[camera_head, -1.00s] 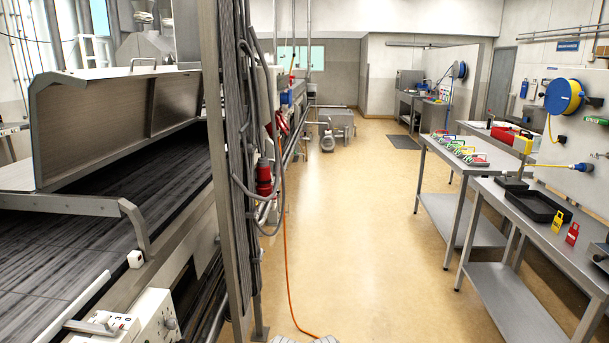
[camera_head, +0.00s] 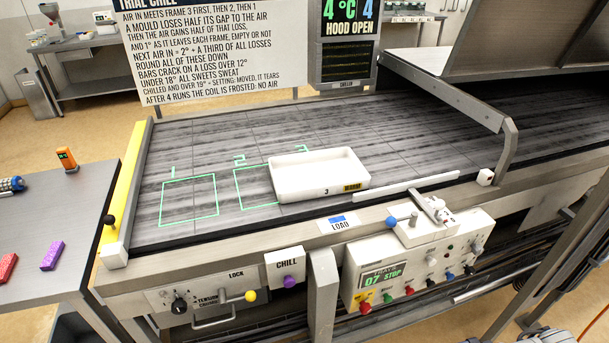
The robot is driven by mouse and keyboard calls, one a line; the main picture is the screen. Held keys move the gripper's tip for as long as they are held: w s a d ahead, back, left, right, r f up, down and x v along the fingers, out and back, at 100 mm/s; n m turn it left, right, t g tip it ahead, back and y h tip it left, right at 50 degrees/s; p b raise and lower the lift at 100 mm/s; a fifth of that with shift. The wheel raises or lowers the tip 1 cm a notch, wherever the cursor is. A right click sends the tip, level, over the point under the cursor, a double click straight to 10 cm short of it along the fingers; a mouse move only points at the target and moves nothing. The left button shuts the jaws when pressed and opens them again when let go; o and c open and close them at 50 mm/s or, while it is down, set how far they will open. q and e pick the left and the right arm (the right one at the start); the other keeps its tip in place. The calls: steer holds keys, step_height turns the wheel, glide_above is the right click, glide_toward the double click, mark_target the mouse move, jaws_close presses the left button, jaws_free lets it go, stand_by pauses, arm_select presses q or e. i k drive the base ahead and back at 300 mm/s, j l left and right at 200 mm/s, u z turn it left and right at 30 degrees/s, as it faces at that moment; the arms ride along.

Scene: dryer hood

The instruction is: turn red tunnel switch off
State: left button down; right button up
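A white control panel (camera_head: 420,262) is mounted on the front of the conveyor machine, right of the middle. A row of small coloured switches runs along its lower edge. A red switch (camera_head: 365,308) is at its left end, and another red switch (camera_head: 409,291) is farther right. A green switch (camera_head: 387,298) sits between them. A display (camera_head: 384,278) on the panel reads "07 STOP". The switches are too small to tell their positions, and I cannot tell which red one is the tunnel switch. Neither of my grippers shows.
A white tray (camera_head: 318,174) marked 3 lies on the dark belt (camera_head: 230,135). The open hood (camera_head: 540,40) rises at the right. A "CHILL" box (camera_head: 285,266) with a purple button sits left of the panel. A side table (camera_head: 60,200) stands at the left.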

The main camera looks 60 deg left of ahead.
mark_target(364, 308)
steer(key=u, duration=1.6)
